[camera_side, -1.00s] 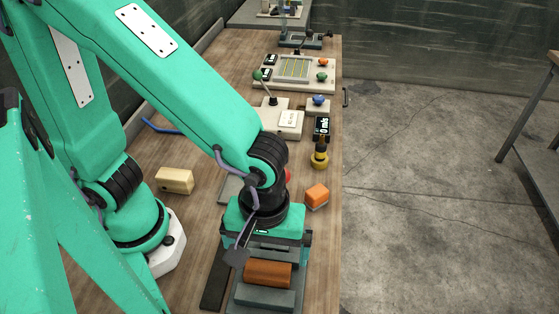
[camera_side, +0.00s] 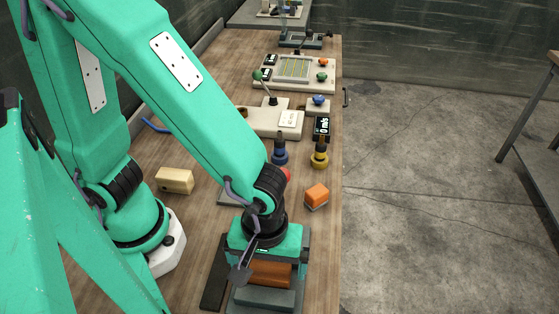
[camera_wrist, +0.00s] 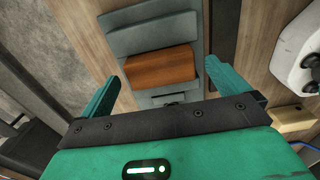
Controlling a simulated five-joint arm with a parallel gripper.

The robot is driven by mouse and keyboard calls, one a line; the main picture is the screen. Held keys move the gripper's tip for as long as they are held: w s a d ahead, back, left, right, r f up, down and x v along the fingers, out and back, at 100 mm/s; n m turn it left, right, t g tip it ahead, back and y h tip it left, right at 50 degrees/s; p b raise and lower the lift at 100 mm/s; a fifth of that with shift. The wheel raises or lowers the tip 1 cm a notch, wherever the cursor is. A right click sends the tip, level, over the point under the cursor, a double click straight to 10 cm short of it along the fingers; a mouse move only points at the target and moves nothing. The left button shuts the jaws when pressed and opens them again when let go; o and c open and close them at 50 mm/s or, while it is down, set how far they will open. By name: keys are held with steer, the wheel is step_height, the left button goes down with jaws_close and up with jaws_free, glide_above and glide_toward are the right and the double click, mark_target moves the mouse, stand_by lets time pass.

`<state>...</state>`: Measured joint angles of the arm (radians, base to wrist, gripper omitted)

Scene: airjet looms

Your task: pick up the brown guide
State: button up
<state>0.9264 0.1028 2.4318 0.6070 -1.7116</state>
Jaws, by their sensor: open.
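The brown guide (camera_side: 270,273) is a wooden-brown block lying on a grey stand (camera_side: 264,298) at the near end of the bench. In the wrist view the guide (camera_wrist: 161,68) lies across the grey stand (camera_wrist: 150,25), between and beyond my two green fingers. My gripper (camera_side: 268,262) is low over the guide in the side view and hides its far part. In the wrist view my gripper (camera_wrist: 160,88) is open, with one finger at each side of the guide and gaps between. Nothing is held.
An orange block (camera_side: 316,195), a yellow knob-topped piece (camera_side: 319,155) and a blue one (camera_side: 280,152) stand farther up the bench. A cream block (camera_side: 174,181) lies at left. A dark flat strip (camera_side: 214,285) lies left of the stand.

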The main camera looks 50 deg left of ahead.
steer(key=shift+f, duration=1.4)
steer(key=shift+c, duration=0.4)
steer(key=c, duration=1)
